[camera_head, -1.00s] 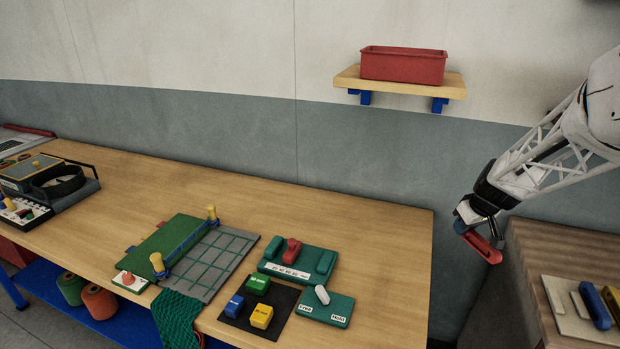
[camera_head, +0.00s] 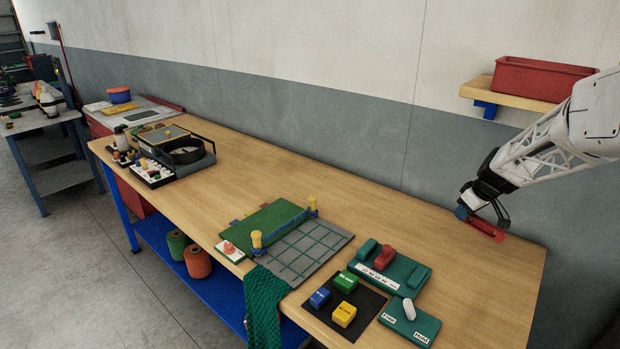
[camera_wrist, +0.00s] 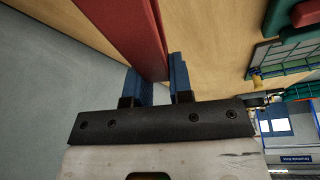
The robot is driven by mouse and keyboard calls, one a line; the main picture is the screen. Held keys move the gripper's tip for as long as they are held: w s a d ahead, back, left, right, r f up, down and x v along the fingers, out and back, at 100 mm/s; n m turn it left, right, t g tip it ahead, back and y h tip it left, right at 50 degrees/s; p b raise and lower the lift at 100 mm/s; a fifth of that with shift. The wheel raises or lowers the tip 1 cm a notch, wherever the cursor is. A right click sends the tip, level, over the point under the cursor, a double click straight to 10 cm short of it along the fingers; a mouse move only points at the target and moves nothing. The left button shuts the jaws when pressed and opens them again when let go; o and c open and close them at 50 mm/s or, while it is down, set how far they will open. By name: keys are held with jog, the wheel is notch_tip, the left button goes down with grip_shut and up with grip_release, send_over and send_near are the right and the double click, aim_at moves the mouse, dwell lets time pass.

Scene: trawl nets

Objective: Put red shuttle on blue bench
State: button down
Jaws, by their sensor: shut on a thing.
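My gripper (camera_head: 474,212) is shut on the red shuttle (camera_head: 487,229) and holds it above the right end of the workbench. In the wrist view the red shuttle (camera_wrist: 146,38) sits between the blue fingertips of my gripper (camera_wrist: 157,85) and runs out of the top of the picture. The blue bench (camera_head: 205,285) seems to be the wood-topped one with blue legs and a blue lower shelf. Its bare wooden top (camera_head: 465,278) lies below the shuttle. Whether the shuttle touches anything is hard to tell, but it looks clear of the top.
On the bench stand a green holder with a red piece (camera_head: 390,272), a black mat with coloured blocks (camera_head: 350,318), a green switch plate (camera_head: 425,325), a net board (camera_head: 305,250) and a black machine (camera_head: 180,150). A wall shelf (camera_head: 520,98) carries a red bin (camera_head: 545,77).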

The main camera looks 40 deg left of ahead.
jog(key=s+a+f+n+g, duration=0.1)
jog(key=s+a+n, duration=0.1)
jog(key=a, duration=1.6)
jog(key=shift+a+n, duration=0.3)
jog(key=shift+n, duration=0.6)
jog(key=shift+f, duration=0.1)
send_over(394, 227)
jog(key=d, duration=0.2)
jog(key=shift+a+f, duration=0.15)
jog(key=shift+f, duration=1.1)
jog(key=shift+a+f, duration=0.1)
jog(key=shift+f, duration=1.1)
jog(key=shift+f, duration=0.1)
jog(key=shift+f, duration=2.4)
jog(key=shift+f, duration=0.1)
jog(key=c, duration=1)
grip_release()
